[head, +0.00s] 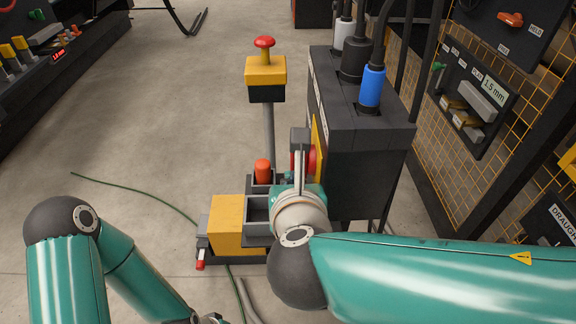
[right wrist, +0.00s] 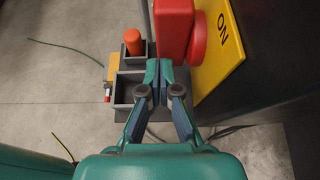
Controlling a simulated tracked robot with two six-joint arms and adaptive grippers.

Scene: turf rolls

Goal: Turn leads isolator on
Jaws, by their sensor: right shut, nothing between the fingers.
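The leads isolator is on the side of a dark cabinet. In the right wrist view it shows a red block-shaped handle (right wrist: 173,28) on a round red boss (right wrist: 199,36), against a yellow plate (right wrist: 225,48) with the word ON. In the head view, my right wrist partly hides the isolator's red part (head: 310,160). My right gripper (right wrist: 158,76) is shut and empty, its tips close to the handle's lower end. I cannot tell whether they touch it.
The dark cabinet (head: 362,125) has several cables plugged in on top, one with a blue connector (head: 371,88). A yellow box with a red mushroom button (head: 264,42) stands on a post. Grey trays (right wrist: 129,87) are below the gripper. A green cable (head: 135,188) crosses the floor.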

